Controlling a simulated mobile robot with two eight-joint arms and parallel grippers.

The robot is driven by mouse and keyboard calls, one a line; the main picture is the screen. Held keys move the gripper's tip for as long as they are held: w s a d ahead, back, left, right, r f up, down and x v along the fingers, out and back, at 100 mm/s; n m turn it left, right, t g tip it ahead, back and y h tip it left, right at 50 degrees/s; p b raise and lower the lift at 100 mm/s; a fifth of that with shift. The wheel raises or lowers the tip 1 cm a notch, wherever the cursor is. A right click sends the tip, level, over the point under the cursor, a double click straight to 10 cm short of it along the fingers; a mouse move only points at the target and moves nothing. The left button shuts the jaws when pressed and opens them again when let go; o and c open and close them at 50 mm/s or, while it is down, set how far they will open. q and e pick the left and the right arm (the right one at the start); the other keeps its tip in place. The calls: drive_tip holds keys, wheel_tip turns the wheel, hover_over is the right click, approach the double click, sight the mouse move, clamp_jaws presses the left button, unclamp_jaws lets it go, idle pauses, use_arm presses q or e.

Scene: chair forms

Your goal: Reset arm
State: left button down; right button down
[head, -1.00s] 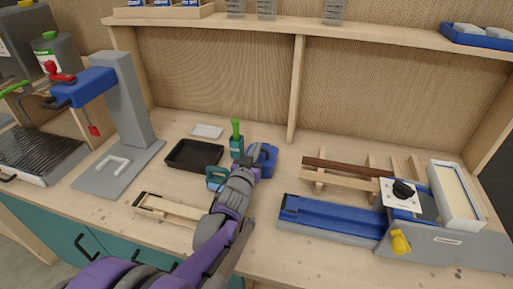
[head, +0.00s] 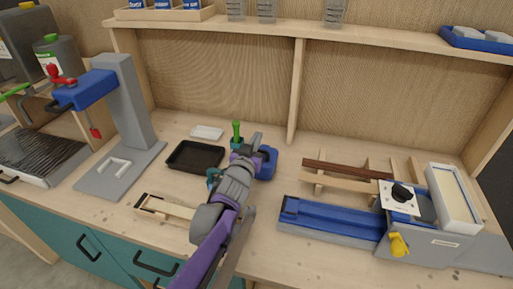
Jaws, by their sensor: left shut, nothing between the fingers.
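My left arm, purple and grey, reaches from the bottom of the head view up over the wooden workbench (head: 265,219). My left gripper (head: 255,139) is at the far end of that arm, shut and empty. It is beside a blue container (head: 268,163) and a teal holder with a green-handled tool (head: 237,132). The arm partly hides these two things. My right gripper is not in view.
A black tray (head: 195,157) and a white dish (head: 207,132) lie left of the arm. A grey and blue press (head: 137,105) stands further left. A blue-railed machine (head: 335,220) and wooden strips (head: 348,170) fill the right. A shelf (head: 300,28) runs above.

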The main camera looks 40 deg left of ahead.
use_arm(q)
drive_tip(key=shift+r+p, duration=0.3)
drive_tip(key=shift+r, duration=2.1)
drive_tip(key=s+d+f+g+h+p, duration=0.1)
drive_tip(key=s+d+f, duration=0.1)
drive_tip(key=d, duration=0.3)
drive_tip(key=s+d+f+m+g+h+p, duration=0.1)
drive_tip(key=s+d+f+g+h, duration=0.1)
drive_tip(key=d+f, duration=0.3)
drive_tip(key=s+d+f+m+g+h+p, duration=0.1)
drive_tip(key=s+d+f+g, duration=0.1)
drive_tip(key=d, duration=0.4)
drive_tip(key=shift+s+d+f+h, duration=0.3)
drive_tip(key=shift+s+f+h, duration=0.1)
drive_tip(key=shift+s+f, duration=0.25)
drive_tip(key=s+d+f+m+g+h, duration=0.1)
drive_tip(key=s+d+f, duration=0.1)
drive_tip(key=s+d, duration=0.1)
drive_tip(key=s+d+f+m+g+h+p, duration=0.1)
drive_tip(key=s+d+f+g, duration=0.1)
drive_tip(key=s+d, duration=0.2)
drive_tip(key=s+d+f+m+g+h+p, duration=0.1)
drive_tip(key=s+d+f+g, duration=0.1)
drive_tip(key=s+d, duration=0.2)
drive_tip(key=shift+d+f+m+h, duration=0.15)
drive_tip(key=shift+f+m+h, duration=0.25)
